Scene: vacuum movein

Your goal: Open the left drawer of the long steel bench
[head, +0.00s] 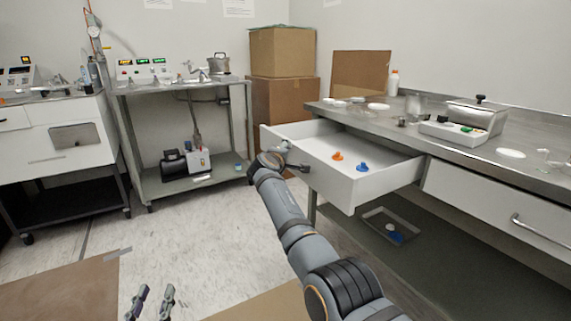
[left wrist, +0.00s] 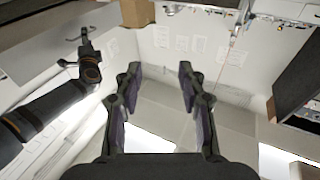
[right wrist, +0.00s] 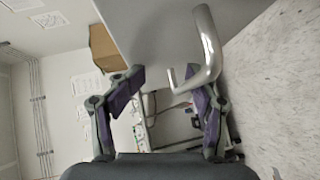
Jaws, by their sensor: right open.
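The left drawer (head: 334,188) of the long steel bench (head: 455,136) is pulled well out, its inside showing from above. An orange item (head: 337,156) and a blue item (head: 362,168) lie in it. My right gripper (head: 268,160) is at the drawer's front, partly hidden by its own arm. In the right wrist view its fingers (right wrist: 165,88) are apart, with the curved metal handle (right wrist: 209,45) reaching in between them, nearer the right finger; I cannot tell whether they touch. My left gripper (head: 150,302) is open and empty, low over the floor, also in the left wrist view (left wrist: 160,80).
A second, closed drawer (head: 490,205) with a bar handle is at the right. A tray (head: 378,228) lies on the bench's lower shelf. A steel cart (head: 180,85) and cardboard boxes (head: 283,52) stand behind. The floor (head: 200,235) left of the drawer is clear.

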